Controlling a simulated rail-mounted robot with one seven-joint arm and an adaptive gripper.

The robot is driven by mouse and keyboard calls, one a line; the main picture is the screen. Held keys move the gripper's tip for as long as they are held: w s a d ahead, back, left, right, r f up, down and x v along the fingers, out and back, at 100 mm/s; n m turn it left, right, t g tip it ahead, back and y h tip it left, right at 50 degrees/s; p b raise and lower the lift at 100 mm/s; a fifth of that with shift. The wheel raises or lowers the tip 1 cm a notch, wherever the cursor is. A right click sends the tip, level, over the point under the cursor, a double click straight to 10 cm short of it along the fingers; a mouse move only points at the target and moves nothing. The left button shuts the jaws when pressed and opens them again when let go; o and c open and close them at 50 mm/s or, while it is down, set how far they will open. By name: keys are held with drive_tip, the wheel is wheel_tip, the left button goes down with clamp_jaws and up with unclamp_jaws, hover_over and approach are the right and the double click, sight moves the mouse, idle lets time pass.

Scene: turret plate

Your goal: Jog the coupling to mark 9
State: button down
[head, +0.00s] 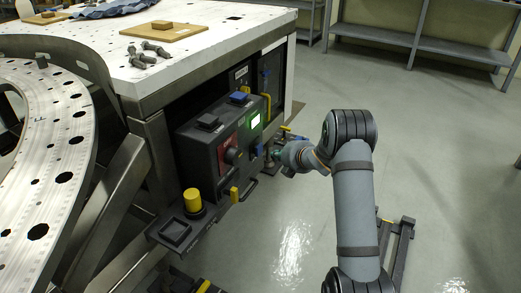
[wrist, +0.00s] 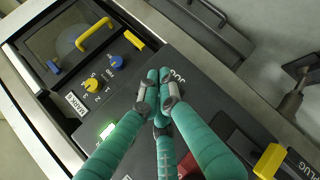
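A dark control box (head: 215,150) stands under the white bench. In the wrist view, its panel (wrist: 210,85) carries a JOG label (wrist: 177,76) beside my fingertips. My gripper (wrist: 158,73) has its teal fingers brought together over the panel, with nothing visible between them. They cover what lies beneath, and I cannot tell whether they touch it. In the head view my gripper (head: 281,157) is at the right of the box. A MARK label (wrist: 75,103) sits by a small numbered dial with a yellow knob (wrist: 92,84). No coupling can be picked out for sure.
A yellow knob (head: 193,200) stands on a lower ledge. A yellow handle (wrist: 95,35) and a blue knob (wrist: 117,61) are near the fingers.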

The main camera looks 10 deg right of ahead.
sight(262, 150)
drive_tip(key=shift+w+a, duration=0.8)
drive_tip(key=shift+a, duration=0.35)
drive_tip(key=shift+w+a, duration=0.1)
idle(0.7)
drive_tip(key=shift+w+a, duration=0.15)
drive_tip(key=shift+a, duration=0.1)
drive_tip(key=shift+w+a+b, duration=0.3)
drive_tip(key=shift+w+a, duration=0.05)
drive_tip(key=shift+a, duration=0.2)
idle(0.8)
idle(0.4)
drive_tip(key=shift+s+d+b, duration=0.3)
drive_tip(key=shift+s+d, duration=0.3)
drive_tip(key=shift+d, duration=0.3)
drive_tip(key=shift+s+d+b, duration=0.25)
drive_tip(key=shift+s+d, duration=0.5)
drive_tip(key=shift+d, duration=0.3)
drive_tip(key=shift+s+d+b, duration=0.25)
drive_tip(key=shift+s+d, duration=0.45)
drive_tip(key=shift+d, duration=0.3)
